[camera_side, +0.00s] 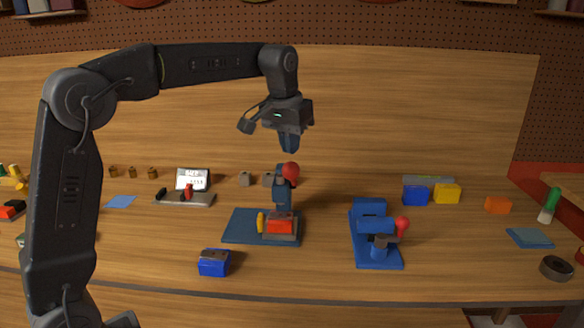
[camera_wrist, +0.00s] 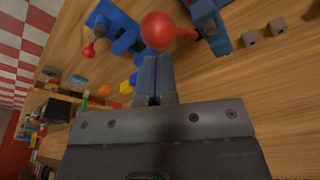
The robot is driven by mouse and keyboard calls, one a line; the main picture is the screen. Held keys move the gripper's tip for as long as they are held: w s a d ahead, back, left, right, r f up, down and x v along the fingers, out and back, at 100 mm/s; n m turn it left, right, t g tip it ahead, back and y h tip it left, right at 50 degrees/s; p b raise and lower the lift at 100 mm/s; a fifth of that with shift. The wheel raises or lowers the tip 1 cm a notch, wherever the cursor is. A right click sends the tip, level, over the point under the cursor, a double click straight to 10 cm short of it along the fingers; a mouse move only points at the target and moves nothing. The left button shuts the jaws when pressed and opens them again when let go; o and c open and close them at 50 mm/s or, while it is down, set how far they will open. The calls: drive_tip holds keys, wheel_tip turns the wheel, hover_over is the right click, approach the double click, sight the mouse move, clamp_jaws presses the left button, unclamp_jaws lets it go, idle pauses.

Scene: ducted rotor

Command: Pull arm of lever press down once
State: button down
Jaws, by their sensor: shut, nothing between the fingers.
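My gripper (camera_side: 289,148) points down, its fingers together and empty, just above a red ball knob (camera_side: 290,171). To the right stands a blue press-like device (camera_side: 368,225) whose arm ends in a red ball (camera_side: 402,223). I cannot tell for sure which is the lever press. In the wrist view, the near red ball (camera_wrist: 158,30) lies just beyond my closed fingertips (camera_wrist: 153,60); contact is unclear.
A blue box (camera_side: 214,263) sits at the front. Blue (camera_side: 415,196), yellow (camera_side: 447,194) and orange (camera_side: 497,205) blocks lie at the right. A grey fixture (camera_side: 185,198) and small display (camera_side: 192,180) stand to the left. Clear tabletop lies between the two blue devices.

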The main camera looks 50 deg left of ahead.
sight(290, 176)
drive_tip(key=shift+f, duration=0.1)
idle(0.3)
drive_tip(key=shift+f, duration=1.4)
drive_tip(key=shift+s+d+f, duration=0.3)
drive_tip(key=shift+f, duration=0.45)
drive_tip(key=shift+s+d+f, duration=0.2)
drive_tip(key=shift+f, duration=0.2)
drive_tip(key=shift+s+d+f, duration=0.2)
drive_tip(key=shift+f, duration=0.2)
drive_tip(key=shift+s+d+f, duration=0.15)
drive_tip(key=shift+f, duration=0.4)
drive_tip(key=shift+s+d+f, duration=0.15)
drive_tip(key=shift+f, duration=0.35)
